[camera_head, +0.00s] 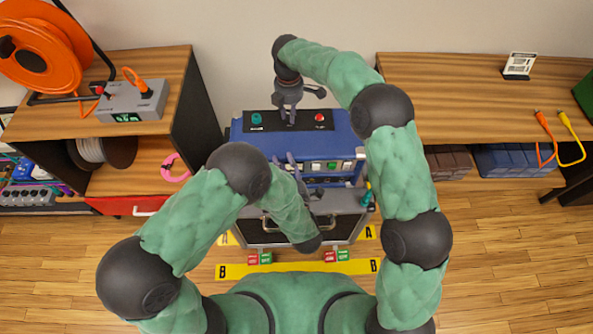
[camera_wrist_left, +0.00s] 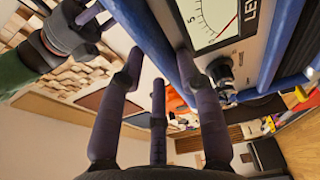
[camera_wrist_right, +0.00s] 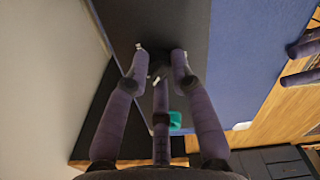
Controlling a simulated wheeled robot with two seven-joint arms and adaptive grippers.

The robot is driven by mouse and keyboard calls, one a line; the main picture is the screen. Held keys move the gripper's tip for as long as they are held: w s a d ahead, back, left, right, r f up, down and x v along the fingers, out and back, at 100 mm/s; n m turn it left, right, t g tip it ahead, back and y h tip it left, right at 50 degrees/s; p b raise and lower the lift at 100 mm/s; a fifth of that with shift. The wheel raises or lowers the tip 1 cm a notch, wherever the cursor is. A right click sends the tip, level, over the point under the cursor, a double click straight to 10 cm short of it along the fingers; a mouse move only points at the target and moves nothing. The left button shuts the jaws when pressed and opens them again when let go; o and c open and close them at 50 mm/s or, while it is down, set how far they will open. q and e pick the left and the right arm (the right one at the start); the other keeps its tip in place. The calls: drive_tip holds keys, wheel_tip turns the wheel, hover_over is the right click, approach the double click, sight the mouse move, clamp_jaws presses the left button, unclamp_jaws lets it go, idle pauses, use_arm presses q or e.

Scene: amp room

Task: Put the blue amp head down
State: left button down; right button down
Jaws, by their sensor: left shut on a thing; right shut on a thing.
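The blue amp head (camera_head: 340,125) is at the centre of the head view, above the grey and black cabinet (camera_head: 345,226). Its top has a black panel with a teal and a red knob. My right gripper (camera_head: 291,118) is shut on the amp head's top, at the black panel, which also shows in the right wrist view (camera_wrist_right: 240,40). My left gripper (camera_head: 291,162) is shut on the amp head's front edge; the left wrist view shows its meter (camera_wrist_left: 212,20) close by. My left forearm hides part of the front. I cannot tell whether the amp head touches the cabinet.
Yellow floor strips marked A (camera_head: 369,233) and B (camera_head: 300,269) lie by the cabinet, with small red and green blocks (camera_head: 336,256). A wooden shelf (camera_head: 165,75) stands left, a wooden bench (camera_head: 450,90) right. The floor at lower right is clear.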

use_arm(q)
drive_tip(key=shift+f+b, duration=0.4)
drive_tip(key=shift+f, duration=0.1)
use_arm(e)
drive_tip(key=shift+w+d, duration=0.1)
drive_tip(key=shift+w, duration=0.25)
use_arm(q)
drive_tip(key=c, duration=1.1)
unclamp_jaws()
drive_tip(key=shift+s+a+f, duration=0.1)
drive_tip(key=shift+s+f, duration=0.05)
drive_tip(key=shift+f, duration=0.05)
drive_tip(key=shift+c, duration=0.2)
use_arm(e)
drive_tip(key=c, duration=1.4)
unclamp_jaws()
drive_tip(key=shift+s+f, duration=0.15)
drive_tip(key=shift+f, duration=0.05)
use_arm(q)
drive_tip(key=o, duration=0.3)
drive_tip(key=shift+r, duration=0.1)
use_arm(e)
drive_tip(key=o, duration=0.3)
drive_tip(key=shift+s, duration=0.1)
use_arm(q)
drive_tip(key=shift+r, duration=0.1)
use_arm(e)
drive_tip(key=shift+o, duration=0.2)
drive_tip(key=shift+f, duration=0.1)
drive_tip(key=shift+s, duration=0.1)
